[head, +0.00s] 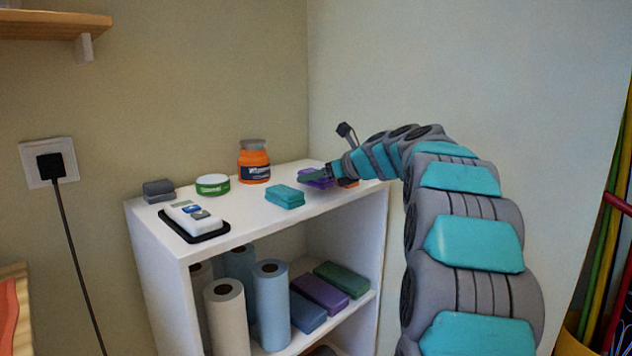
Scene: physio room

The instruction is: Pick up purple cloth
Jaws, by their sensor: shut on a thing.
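The purple cloth (316,181) is at the right part of the white shelf unit's top, partly hidden by my gripper. My gripper (327,175) reaches in from the right, over the shelf top, and is shut on the purple cloth. The cloth is at or just above the surface; I cannot tell whether it still touches it. A folded teal cloth (285,196) lies to the left of it, close by.
The white shelf unit (240,232) also bears an orange jar (254,162), a green-and-white tin (212,185), a grey folded cloth (158,190) and a white device on a black tray (195,218). An orange item (347,183) shows beside my gripper. Rolls (271,305) stand below.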

